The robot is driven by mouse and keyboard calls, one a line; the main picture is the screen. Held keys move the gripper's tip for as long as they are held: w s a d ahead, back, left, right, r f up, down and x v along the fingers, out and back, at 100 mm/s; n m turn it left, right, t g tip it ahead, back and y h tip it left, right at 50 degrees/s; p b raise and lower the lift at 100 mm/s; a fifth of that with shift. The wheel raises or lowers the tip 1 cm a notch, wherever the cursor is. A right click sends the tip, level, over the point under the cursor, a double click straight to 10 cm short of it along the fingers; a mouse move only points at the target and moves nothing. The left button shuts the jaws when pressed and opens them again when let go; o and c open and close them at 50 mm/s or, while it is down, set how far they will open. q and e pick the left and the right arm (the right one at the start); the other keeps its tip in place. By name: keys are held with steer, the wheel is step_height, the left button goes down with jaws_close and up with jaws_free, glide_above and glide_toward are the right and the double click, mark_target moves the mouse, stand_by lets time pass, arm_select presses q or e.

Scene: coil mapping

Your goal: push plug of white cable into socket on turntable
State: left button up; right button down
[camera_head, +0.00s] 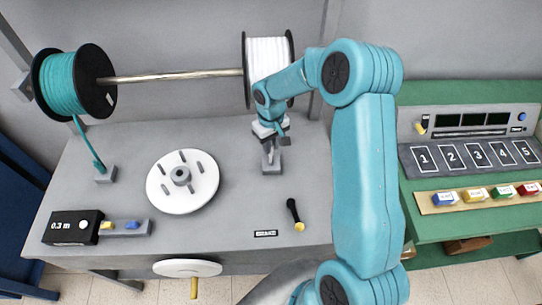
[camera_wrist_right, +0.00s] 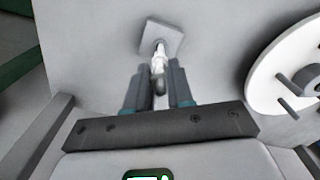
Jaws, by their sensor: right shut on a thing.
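I cannot tell which feature is the socket. My right gripper (camera_head: 269,147) is right of the turntable, below the white cable spool (camera_head: 268,52). In the wrist view its fingers (camera_wrist_right: 157,88) are shut on the white cable's plug end (camera_wrist_right: 160,52), at a small grey block (camera_wrist_right: 176,38). Whether the plug still touches the block is unclear. My left gripper is not in view.
A teal spool (camera_head: 62,84) hangs on the rod, its cable running to another grey block (camera_head: 105,174). A black 0.3 m box (camera_head: 70,228) stands front left. Table between gripper and turntable is clear.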

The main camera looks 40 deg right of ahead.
steer(key=shift+r, duration=0.7)
steer(key=shift+s+a, duration=0.1)
steer(key=shift+s, duration=0.2)
